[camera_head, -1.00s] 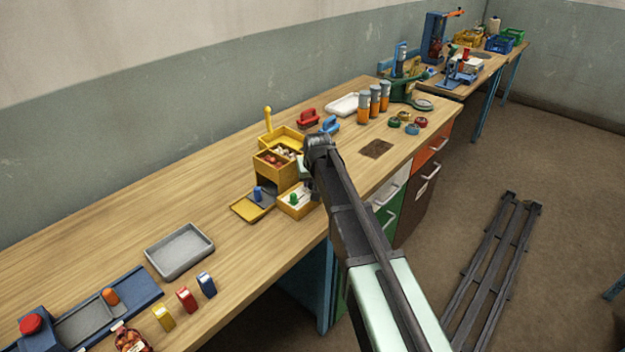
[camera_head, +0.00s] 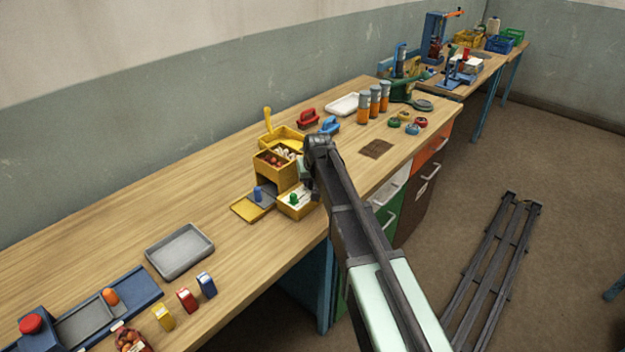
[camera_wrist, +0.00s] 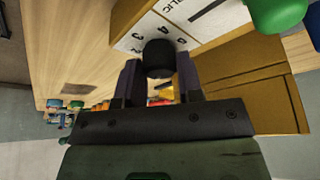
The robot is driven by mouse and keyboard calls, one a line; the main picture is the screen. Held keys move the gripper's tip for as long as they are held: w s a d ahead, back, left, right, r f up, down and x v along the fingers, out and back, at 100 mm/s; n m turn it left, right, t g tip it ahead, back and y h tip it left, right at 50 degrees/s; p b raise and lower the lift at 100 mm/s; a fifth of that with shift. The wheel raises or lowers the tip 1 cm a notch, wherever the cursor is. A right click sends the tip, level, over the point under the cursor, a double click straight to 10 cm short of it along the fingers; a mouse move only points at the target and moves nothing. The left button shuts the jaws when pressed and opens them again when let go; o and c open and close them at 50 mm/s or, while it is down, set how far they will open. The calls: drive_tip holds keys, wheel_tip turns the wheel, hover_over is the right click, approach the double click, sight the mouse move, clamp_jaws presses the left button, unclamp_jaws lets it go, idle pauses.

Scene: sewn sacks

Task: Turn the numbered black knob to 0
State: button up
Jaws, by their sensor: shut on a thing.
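The black knob (camera_wrist: 158,58) is in the wrist view, on a white dial plate (camera_wrist: 150,32) with printed numbers; a 3 and a 4 show beside it. I cannot tell which number the knob points at. My gripper (camera_wrist: 160,82) is shut on the knob, one finger on each side.
A green knob (camera_head: 293,198) stands on the station's front box, and it is large in the wrist view (camera_wrist: 275,12). A blue knob (camera_head: 258,194) stands left of it. A grey tray (camera_head: 180,250) lies on the bench, with bare wood around it.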

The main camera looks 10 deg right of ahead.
drive_tip(key=o, duration=0.9)
drive_tip(key=p+v, duration=1)
drive_tip(key=v, duration=0.1)
